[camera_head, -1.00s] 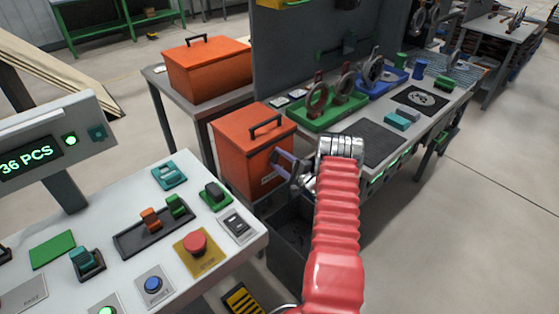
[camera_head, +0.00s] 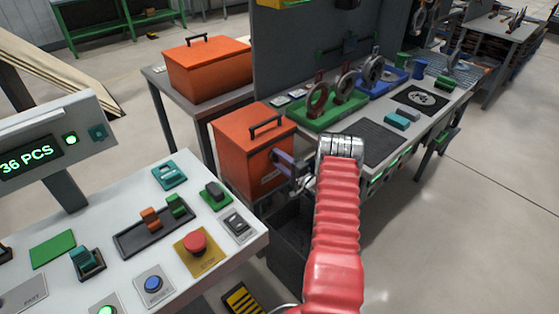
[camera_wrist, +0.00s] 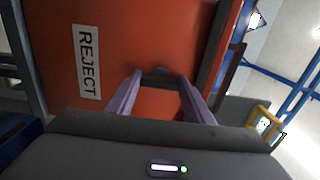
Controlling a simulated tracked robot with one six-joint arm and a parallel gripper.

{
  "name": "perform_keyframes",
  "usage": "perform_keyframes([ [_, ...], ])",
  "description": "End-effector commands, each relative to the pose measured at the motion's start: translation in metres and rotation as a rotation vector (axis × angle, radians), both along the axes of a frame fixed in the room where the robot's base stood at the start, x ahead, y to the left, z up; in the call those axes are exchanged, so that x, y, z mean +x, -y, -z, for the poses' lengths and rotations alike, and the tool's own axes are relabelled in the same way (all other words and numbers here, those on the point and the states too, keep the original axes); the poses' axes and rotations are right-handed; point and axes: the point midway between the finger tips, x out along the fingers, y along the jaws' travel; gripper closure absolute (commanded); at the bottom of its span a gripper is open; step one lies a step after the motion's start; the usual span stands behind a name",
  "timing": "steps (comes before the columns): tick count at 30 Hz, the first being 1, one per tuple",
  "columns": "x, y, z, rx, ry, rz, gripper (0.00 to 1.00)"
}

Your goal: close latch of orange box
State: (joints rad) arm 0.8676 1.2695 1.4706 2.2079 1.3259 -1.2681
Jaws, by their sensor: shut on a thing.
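The nearer orange box (camera_head: 240,160) stands left of my gripper in the head view, with its lid down and a black handle on top. My gripper (camera_head: 277,157) is at the front face of this box. In the wrist view the box's orange front (camera_wrist: 140,40) carries a REJECT label (camera_wrist: 87,62). A small dark latch (camera_wrist: 158,73) sits between the tips of the two purple fingers (camera_wrist: 160,82), and my gripper is shut on it. In the head view my arm and fingers hide the latch.
A second orange box (camera_head: 207,68) stands on a grey table behind. The workbench with a green tray (camera_head: 330,115) lies to the right. A control panel with a red button (camera_head: 195,243) is at lower left. A dark bin (camera_head: 288,240) is below my gripper.

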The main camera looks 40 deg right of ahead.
Motion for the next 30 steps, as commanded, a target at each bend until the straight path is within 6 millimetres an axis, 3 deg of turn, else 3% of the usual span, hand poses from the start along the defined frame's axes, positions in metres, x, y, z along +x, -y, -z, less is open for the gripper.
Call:
perform_keyframes([
  [2, 0.000, -0.005, 0.005, 0.004, -0.008, -0.008, 0.75],
  [3, 0.000, -0.005, 0.005, 0.004, -0.009, -0.009, 0.52],
  [11, 0.000, -0.003, 0.003, 0.003, -0.006, -0.005, 0.34],
  [22, -0.005, -0.001, 0.002, 0.002, -0.003, -0.001, 0.34],
  [30, -0.039, 0.001, 0.002, 0.003, -0.004, 0.001, 0.34],
])
